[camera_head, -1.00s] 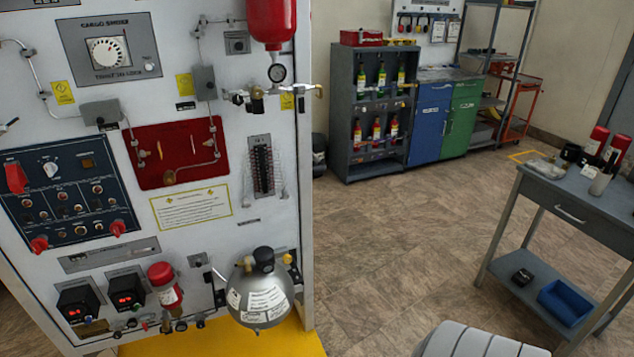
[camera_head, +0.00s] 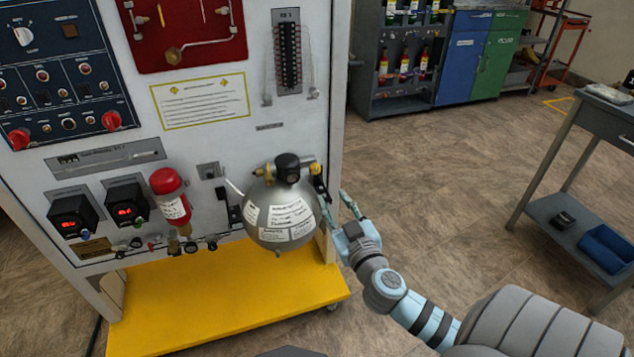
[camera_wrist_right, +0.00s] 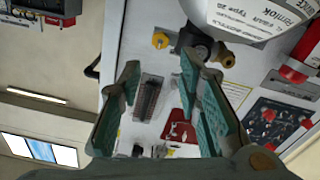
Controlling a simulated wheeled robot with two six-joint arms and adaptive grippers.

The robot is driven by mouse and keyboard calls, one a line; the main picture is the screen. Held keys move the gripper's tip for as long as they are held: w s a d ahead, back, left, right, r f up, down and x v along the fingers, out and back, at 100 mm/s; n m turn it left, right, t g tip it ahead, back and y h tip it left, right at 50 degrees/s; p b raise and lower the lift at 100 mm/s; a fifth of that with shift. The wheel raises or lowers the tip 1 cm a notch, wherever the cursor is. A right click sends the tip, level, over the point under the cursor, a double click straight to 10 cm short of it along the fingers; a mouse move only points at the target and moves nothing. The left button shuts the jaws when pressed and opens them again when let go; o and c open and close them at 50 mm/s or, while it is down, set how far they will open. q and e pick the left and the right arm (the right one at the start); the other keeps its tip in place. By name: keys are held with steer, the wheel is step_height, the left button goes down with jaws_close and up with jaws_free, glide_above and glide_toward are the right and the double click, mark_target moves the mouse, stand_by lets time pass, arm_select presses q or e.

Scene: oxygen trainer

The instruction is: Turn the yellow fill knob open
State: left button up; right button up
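The yellow fill knob (camera_head: 316,169) is small and sits at the right of the valve on top of the silver round oxygen bottle (camera_head: 262,223). In the right wrist view the yellow knob (camera_wrist_right: 160,40) shows clearly beside a dark valve fitting (camera_wrist_right: 200,44). My right gripper (camera_head: 334,206) is just right of the bottle, below the knob. Its fingers are apart and empty in the right wrist view (camera_wrist_right: 160,72), with the knob ahead, between and beyond the fingertips. I cannot see any contact with the knob. My left gripper is not in view.
The white trainer panel (camera_head: 215,140) stands behind the bottle, above a yellow base plate (camera_head: 200,300). A red bottle (camera_head: 170,195) hangs left of the silver one. A grey side table (camera_head: 570,215) stands at the right. The floor between is open.

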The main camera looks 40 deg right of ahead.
mark_target(316, 171)
steer(key=x, duration=1.2)
jaws_close()
